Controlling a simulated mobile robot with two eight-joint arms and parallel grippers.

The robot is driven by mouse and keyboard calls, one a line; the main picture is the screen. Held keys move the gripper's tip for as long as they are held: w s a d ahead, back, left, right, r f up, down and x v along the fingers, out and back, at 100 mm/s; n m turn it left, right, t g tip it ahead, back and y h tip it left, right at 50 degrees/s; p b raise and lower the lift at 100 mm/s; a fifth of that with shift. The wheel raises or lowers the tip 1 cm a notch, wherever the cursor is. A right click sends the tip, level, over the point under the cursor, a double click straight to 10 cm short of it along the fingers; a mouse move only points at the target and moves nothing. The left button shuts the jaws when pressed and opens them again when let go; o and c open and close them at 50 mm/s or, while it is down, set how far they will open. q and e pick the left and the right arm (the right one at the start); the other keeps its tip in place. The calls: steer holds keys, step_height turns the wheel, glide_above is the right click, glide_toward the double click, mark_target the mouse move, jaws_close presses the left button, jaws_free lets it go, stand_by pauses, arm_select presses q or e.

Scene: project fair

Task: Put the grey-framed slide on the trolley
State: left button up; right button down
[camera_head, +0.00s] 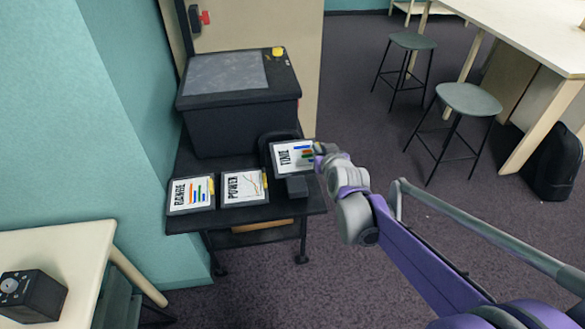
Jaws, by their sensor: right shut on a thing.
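The trolley (312,203) is a black cart at the picture's centre-left. My right gripper (320,158) is shut on the right edge of a dark-grey-framed slide marked TIME (293,157). This slide is over the trolley's right part, tilted; I cannot tell whether it touches anything beneath. Two more slides with dark frames lie side by side on the trolley's front part: RANGE (190,195) on the left and POWER (244,187) in the middle. The frames' shades are hard to tell apart. My left gripper is not in view.
A black projector-like box (240,110) with a grey top panel and yellow knob fills the trolley's back. A small dark block (297,187) sits below the TIME slide. A pale table (75,262) stands front left. Stools (468,98) and open floor are on the right.

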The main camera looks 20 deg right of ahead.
steer(key=shift+w+d+f, duration=0.1)
steer(key=shift+w+f, duration=0.3)
steer(key=shift+f, duration=0.45)
arm_select(q)
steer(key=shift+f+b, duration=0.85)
steer(key=shift+b, duration=0.05)
arm_select(e)
steer(key=shift+s+f, duration=0.15)
steer(key=shift+f, duration=1.9)
steer(key=shift+s+f, duration=0.15)
steer(key=shift+f, duration=1.85)
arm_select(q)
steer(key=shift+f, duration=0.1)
arm_select(e)
steer(key=c, duration=0.9)
jaws_free()
steer(key=shift+f, duration=0.1)
